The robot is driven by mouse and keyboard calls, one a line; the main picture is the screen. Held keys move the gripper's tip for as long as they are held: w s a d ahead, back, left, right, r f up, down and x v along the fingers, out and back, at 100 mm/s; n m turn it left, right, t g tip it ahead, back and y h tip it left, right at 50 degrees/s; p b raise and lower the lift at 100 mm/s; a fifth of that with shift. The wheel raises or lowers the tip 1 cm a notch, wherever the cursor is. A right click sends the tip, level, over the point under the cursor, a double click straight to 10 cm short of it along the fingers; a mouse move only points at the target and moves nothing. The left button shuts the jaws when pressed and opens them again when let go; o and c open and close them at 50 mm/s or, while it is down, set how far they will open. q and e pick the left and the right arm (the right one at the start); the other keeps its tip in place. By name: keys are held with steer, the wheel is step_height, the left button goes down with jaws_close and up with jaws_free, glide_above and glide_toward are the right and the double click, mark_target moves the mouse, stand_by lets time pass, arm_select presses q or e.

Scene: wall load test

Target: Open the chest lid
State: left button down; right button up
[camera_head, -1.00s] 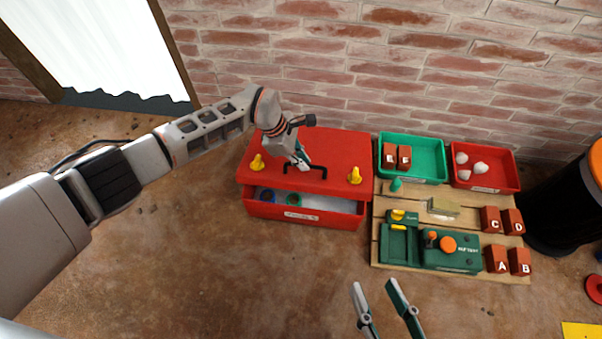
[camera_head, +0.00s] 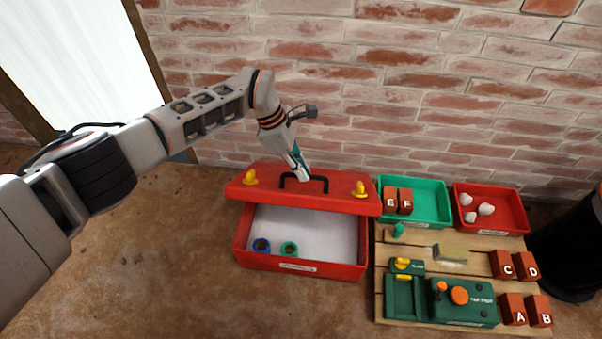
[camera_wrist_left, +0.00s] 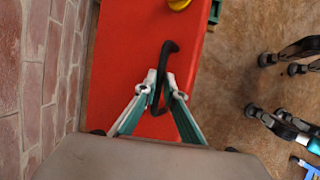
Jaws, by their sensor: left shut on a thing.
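The red chest (camera_head: 300,267) stands on the floor against the brick wall, with its white inside and the blue ring (camera_head: 261,246) and green ring (camera_head: 289,249) showing. Its red lid (camera_head: 335,187) is raised and tilted up, with a black handle (camera_head: 318,181) between two yellow latches (camera_head: 251,178) (camera_head: 360,189). My left gripper (camera_head: 303,176) is shut on the handle. In the left wrist view its fingertips (camera_wrist_left: 163,92) close around the black handle bar (camera_wrist_left: 166,60). My right gripper does not show in the head view.
To the right, a wooden pallet (camera_head: 480,257) bears a green tester (camera_head: 461,301) and lettered red blocks. A green bin (camera_head: 432,192) and a red bin (camera_head: 507,208) stand behind it. A black barrel (camera_head: 568,250) is at far right. The floor left of the chest is clear.

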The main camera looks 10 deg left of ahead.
arm_select(q)
steer(key=shift+a+f, duration=0.2)
steer(key=shift+f, duration=0.3)
steer(key=c, duration=2.4)
jaws_free()
steer(key=shift+c, duration=0.2)
steer(key=o, duration=0.3)
steer(key=shift+w+d+f, duration=0.1)
steer(key=shift+f, duration=0.1)
steer(key=shift+w, duration=0.1)
steer(key=shift+d+r, duration=0.1)
steer(key=shift+r, duration=0.2)
steer(key=shift+r, duration=0.15)
steer(key=v, duration=1.1)
steer(key=shift+r, duration=0.3)
